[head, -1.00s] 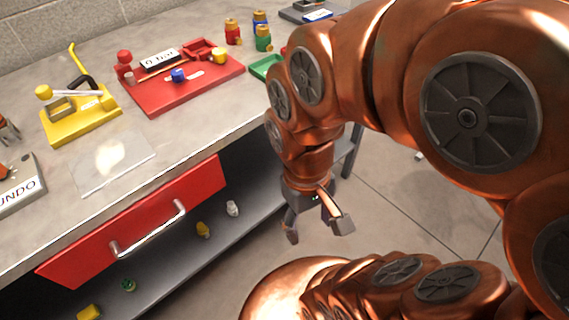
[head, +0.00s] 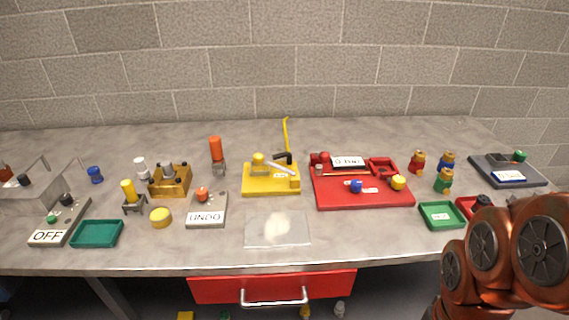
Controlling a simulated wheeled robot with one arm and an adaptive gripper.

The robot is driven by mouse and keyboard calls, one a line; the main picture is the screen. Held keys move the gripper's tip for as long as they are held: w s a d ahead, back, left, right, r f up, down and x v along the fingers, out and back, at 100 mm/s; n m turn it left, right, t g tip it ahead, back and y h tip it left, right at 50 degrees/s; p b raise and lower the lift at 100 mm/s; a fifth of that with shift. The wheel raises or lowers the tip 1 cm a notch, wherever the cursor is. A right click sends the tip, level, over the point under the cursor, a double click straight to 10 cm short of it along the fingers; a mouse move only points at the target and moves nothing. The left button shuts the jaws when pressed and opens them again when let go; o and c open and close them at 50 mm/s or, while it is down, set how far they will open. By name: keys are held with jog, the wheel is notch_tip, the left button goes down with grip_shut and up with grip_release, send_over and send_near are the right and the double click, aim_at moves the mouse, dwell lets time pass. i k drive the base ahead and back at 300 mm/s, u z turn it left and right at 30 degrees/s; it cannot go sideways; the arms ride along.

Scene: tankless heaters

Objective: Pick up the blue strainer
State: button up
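Several small blue things are on the grey workbench (head: 340,225), and I cannot tell for sure which is the strainer. A blue spool-shaped piece (head: 96,175) stands alone at the left. A blue jar-like piece with a gold top (head: 447,161) stands at the right, close to a red one (head: 417,162) and a green one (head: 443,181). A blue knob (head: 356,187) sits on the red board. My arm is at the lower right, in front of the bench's right end. My gripper is not visible in the current view.
A red board (head: 360,202), a yellow lever stand (head: 270,182) and a clear sheet (head: 278,229) occupy the middle. Green trays (head: 97,233) and (head: 441,215) lie near the front edge. A red drawer (head: 225,290) is below. The back strip is mostly clear.

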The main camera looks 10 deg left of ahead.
aim_at(94, 172)
jog(key=u, duration=1.25)
jog(key=k, duration=0.25)
jog(key=z, duration=0.35)
